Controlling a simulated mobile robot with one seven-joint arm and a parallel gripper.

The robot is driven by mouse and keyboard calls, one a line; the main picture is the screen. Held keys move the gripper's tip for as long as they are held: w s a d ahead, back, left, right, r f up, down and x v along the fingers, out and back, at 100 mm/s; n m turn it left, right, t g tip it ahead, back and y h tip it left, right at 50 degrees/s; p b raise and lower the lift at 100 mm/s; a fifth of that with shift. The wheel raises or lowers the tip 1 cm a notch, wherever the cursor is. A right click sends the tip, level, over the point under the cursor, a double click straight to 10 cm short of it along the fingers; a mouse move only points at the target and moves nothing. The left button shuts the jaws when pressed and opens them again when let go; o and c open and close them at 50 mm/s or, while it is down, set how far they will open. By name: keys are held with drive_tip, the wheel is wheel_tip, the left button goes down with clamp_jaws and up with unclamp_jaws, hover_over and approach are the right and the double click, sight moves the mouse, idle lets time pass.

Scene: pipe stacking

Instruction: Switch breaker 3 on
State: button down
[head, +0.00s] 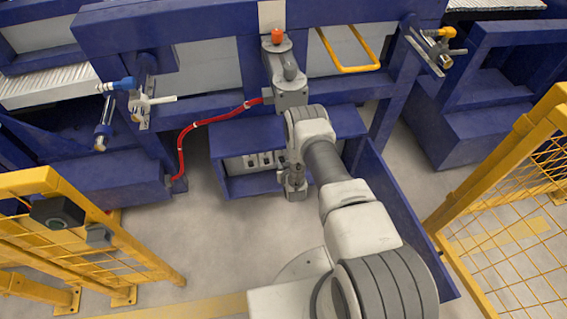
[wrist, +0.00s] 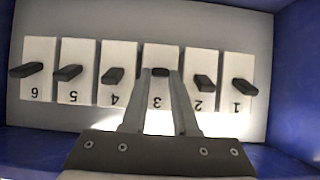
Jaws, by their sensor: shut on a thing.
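In the wrist view a row of numbered white breaker plates runs from 6 at the left to 1 at the right, digits upside down. Breaker 3 (wrist: 160,54) is in the middle, and its dark lever (wrist: 160,72) is between my fingertips. My gripper (wrist: 160,76) is shut on that lever, and the fingers flank the digit 3. I cannot tell from this angle whether the lever is on or off. In the head view my gripper (head: 294,186) is at the front of the blue breaker box (head: 225,175); my arm hides part of the breakers.
Breaker 2 (wrist: 203,62) and breaker 4 (wrist: 117,60) stand close on either side of my fingers. Blue box walls close in at both sides. In the head view a red hose (head: 182,140) hangs left of the box, and yellow fences (head: 75,225) stand at both sides.

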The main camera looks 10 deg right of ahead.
drive_tip(key=shift+w+r+g, duration=0.2)
drive_tip(key=shift+r+g, duration=0.2)
drive_tip(key=shift+g, duration=0.6)
drive_tip(key=c, duration=0.7)
unclamp_jaws()
drive_tip(key=shift+r, duration=0.1)
drive_tip(key=p+v, duration=0.6)
drive_tip(key=v, duration=1.1)
drive_tip(key=shift+r, duration=0.1)
drive_tip(key=shift+s, duration=0.1)
